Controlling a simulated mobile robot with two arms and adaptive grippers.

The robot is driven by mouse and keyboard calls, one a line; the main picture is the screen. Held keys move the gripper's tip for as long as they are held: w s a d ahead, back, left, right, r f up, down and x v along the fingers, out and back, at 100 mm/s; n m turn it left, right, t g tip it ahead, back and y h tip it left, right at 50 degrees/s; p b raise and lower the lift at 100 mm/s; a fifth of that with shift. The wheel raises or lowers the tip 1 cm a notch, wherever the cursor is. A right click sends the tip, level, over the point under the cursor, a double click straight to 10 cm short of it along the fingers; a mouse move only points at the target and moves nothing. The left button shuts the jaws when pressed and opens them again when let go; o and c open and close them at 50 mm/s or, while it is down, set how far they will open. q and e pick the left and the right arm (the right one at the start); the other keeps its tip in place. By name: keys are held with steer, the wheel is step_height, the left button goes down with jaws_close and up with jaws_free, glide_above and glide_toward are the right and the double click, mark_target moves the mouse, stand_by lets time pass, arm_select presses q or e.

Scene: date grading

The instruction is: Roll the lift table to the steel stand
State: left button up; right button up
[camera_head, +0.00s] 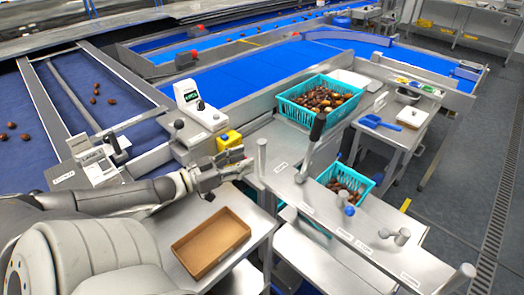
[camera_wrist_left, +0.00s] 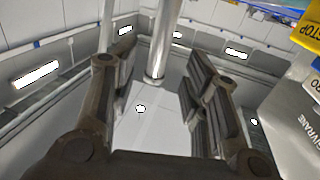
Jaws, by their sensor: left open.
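A steel panel (camera_head: 330,208) with upright posts, small labels and a black-gripped lever (camera_head: 318,126) is at lower right; it appears to be part of the lift table. My left gripper (camera_head: 236,168) is open beside its near-left post (camera_head: 262,158). In the left wrist view the open fingers (camera_wrist_left: 160,75) point at an upright steel post (camera_wrist_left: 162,40), which shows between the fingertips; I see no contact. A teal crate of dates (camera_head: 345,182) sits just behind the panel. I cannot tell for certain which table is the steel stand. My right gripper is out of view.
A steel table with a cardboard tray (camera_head: 212,242) is below my left arm. A larger teal crate (camera_head: 318,100) stands behind the panel. A side table with a blue scoop (camera_head: 380,123) is at right. Blue conveyors (camera_head: 250,78) fill the back. Grey floor (camera_head: 455,190) is open at right.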

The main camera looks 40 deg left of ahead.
mark_target(262, 152)
arm_select(q)
steer(key=shift+x, duration=3.55)
jaws_close()
steer(key=shift+b, duration=0.3)
